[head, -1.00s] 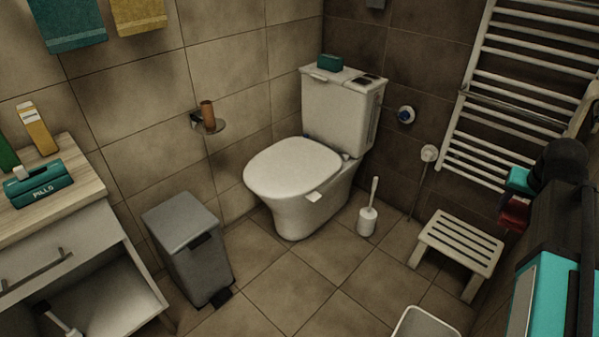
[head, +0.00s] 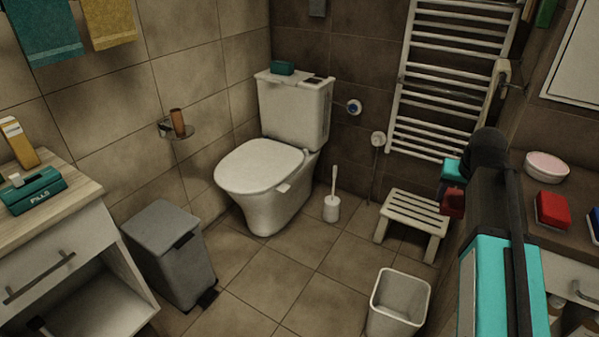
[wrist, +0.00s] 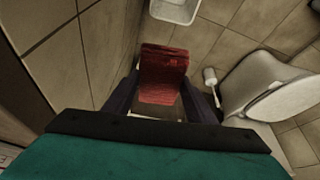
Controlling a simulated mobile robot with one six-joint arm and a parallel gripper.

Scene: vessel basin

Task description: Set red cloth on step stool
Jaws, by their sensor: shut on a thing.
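My gripper (head: 453,185) is shut on the red cloth (head: 452,204), which hangs below it at the right of the head view. In the wrist view the cloth (wrist: 163,75) is between the two dark fingers of my gripper (wrist: 160,100). The step stool (head: 414,213) is a pale slatted stool on the floor under the towel radiator. In the head view the cloth appears just above and right of the stool's right end, apart from its top. In the wrist view the cloth and gripper hide most of what is below; a small pale patch shows between the fingers.
A white waste bin (head: 399,300) stands on the floor in front of the stool. A toilet brush (head: 332,205) and the toilet (head: 262,180) are to its left. The towel radiator (head: 447,80) is on the wall behind. A counter (head: 530,188) with a red block is at right.

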